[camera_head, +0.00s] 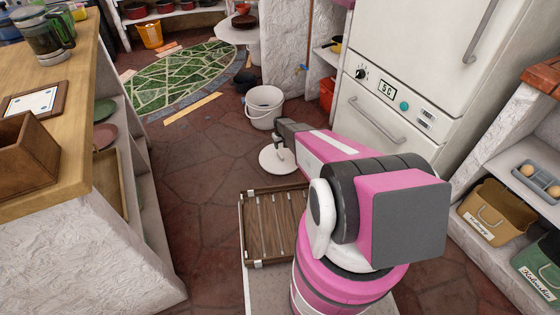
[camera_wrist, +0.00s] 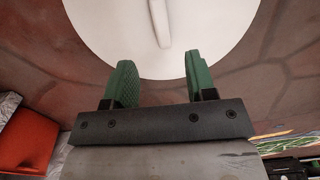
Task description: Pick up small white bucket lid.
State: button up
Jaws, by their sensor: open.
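The small white bucket lid (camera_head: 276,162) is a round white disc on the red stone floor, just in front of the white bucket. In the wrist view the lid (camera_wrist: 105,35) fills the top, with its raised white handle bar (camera_wrist: 160,22) near the middle. My gripper (camera_head: 281,147) is over the lid in the head view, partly hidden by my arm. In the wrist view my gripper's two green fingers (camera_wrist: 158,80) are spread apart with nothing between them. The handle bar lies ahead of the gap. I cannot tell whether the fingers touch the lid.
The white bucket (camera_head: 265,106) stands open on the floor behind the lid. A wooden slatted tray (camera_head: 270,226) lies nearer to me. A wooden counter (camera_head: 75,100) bounds the left, and a white fridge (camera_head: 400,75) the right. The floor left of the lid is clear.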

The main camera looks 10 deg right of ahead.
aim_at(280, 155)
notch_tip(280, 155, down, 9)
jog(key=shift+a+r, duration=0.1)
jog(key=shift+s, duration=0.1)
dwell(0.3)
jog(key=shift+c, duration=0.3)
grip_shut()
